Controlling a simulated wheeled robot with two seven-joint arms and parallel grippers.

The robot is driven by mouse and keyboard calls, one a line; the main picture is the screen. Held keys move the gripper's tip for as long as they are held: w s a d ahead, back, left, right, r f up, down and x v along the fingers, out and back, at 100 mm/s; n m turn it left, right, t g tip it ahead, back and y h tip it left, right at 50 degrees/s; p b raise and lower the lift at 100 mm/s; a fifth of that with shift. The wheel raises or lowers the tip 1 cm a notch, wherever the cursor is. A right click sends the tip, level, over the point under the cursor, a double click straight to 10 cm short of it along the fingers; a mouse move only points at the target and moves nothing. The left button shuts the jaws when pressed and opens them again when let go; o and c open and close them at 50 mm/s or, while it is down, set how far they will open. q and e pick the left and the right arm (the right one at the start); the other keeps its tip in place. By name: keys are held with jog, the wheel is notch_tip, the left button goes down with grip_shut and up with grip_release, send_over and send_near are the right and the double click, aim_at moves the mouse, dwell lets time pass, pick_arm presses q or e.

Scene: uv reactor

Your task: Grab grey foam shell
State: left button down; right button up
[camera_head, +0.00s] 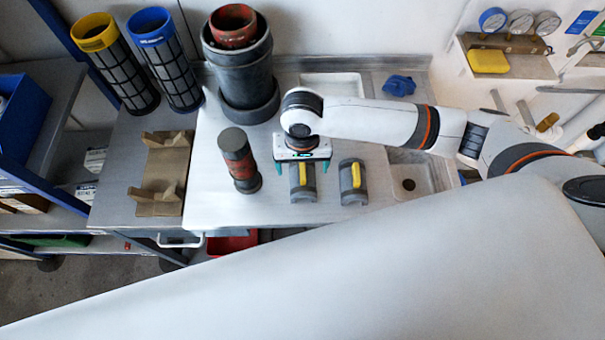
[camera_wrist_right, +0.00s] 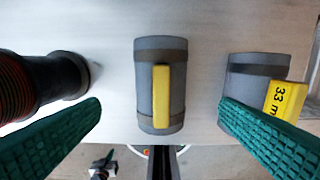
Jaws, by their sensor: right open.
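A grey foam shell with a yellow handle (camera_head: 302,188) lies on the steel bench, just below my right gripper (camera_head: 302,166). In the right wrist view this shell (camera_wrist_right: 145,95) sits midway between the two green fingers of my right gripper (camera_wrist_right: 161,106). The fingers are open and apart from it, with bare bench on both sides of the shell. A second, similar grey shell (camera_head: 346,184) lies to its right. It shows in the right wrist view (camera_wrist_right: 243,72) partly behind the right finger, with a yellow label reading 33. My left gripper is not in view.
A dark and red cylinder (camera_head: 238,160) stands close left of the gripper. A large grey pipe stack (camera_head: 240,75) stands behind it. A brown cradle (camera_head: 161,175) lies on the left. A small sink (camera_head: 422,178) is at the right. The bench's front edge is near the shells.

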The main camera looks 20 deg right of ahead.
aim_at(303, 170)
jog(key=shift+w+f, duration=0.2)
jog(key=shift+f, duration=0.2)
notch_tip(303, 170, down, 3)
jog(key=shift+d+r+p, duration=0.1)
jog(key=shift+d+p, duration=0.05)
jog(key=shift+p, duration=0.25)
notch_tip(303, 170, down, 2)
jog(key=shift+f, duration=0.25)
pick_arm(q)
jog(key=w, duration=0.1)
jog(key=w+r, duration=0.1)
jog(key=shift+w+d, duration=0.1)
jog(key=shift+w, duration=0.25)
pick_arm(e)
jog(key=shift+w, duration=0.1)
jog(key=c, duration=1)
